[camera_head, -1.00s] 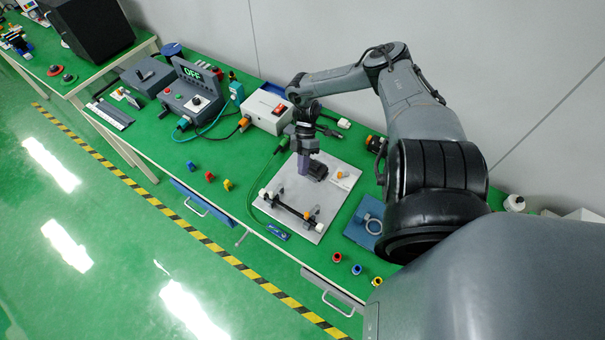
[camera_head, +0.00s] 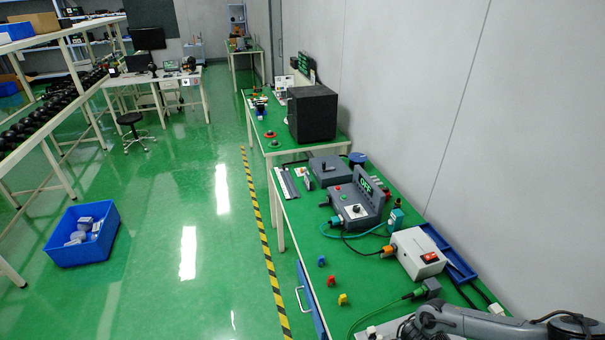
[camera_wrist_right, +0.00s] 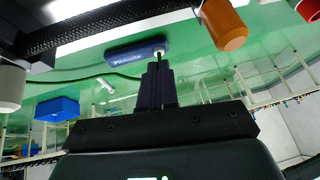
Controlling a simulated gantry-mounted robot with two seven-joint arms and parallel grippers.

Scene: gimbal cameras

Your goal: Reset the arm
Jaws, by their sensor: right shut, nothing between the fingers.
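My right arm (camera_head: 480,322) shows at the bottom right of the head view, low over the green workbench; its gripper is below the picture there. In the right wrist view my right gripper (camera_wrist_right: 156,75) is shut, its fingers together with nothing held. A blue labelled bar (camera_wrist_right: 135,50) lies beyond the fingertips. An orange knob (camera_wrist_right: 224,24) hangs at the upper right and a white cylinder (camera_wrist_right: 10,88) is at the left edge. My left gripper is in neither view.
The workbench (camera_head: 375,295) carries a grey control box with an OFF display (camera_head: 357,203), a white box with a red switch (camera_head: 416,253), cables, and small red, blue and yellow pieces. A black box (camera_head: 312,113) stands farther back. A blue crate (camera_head: 82,234) is on the open floor.

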